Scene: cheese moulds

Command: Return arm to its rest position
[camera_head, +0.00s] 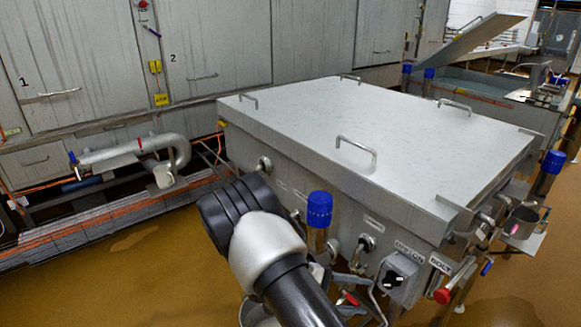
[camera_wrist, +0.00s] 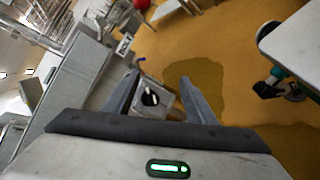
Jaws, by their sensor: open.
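My gripper (camera_wrist: 159,80) shows in the wrist view with its two dark fingers apart and nothing held between them. In the head view my arm, black with a pale grey joint, reaches up from the bottom middle in front of the steel vat. My gripper is not visible in that view.
A large steel vat with a flat handled lid (camera_head: 380,125) fills the middle and right. Steel cabinets (camera_head: 120,60) line the back wall. A pipe (camera_head: 150,147) stands at left. The ochre floor (camera_head: 130,270) is open at lower left. A white-topped table (camera_wrist: 295,45) stands at right in the wrist view.

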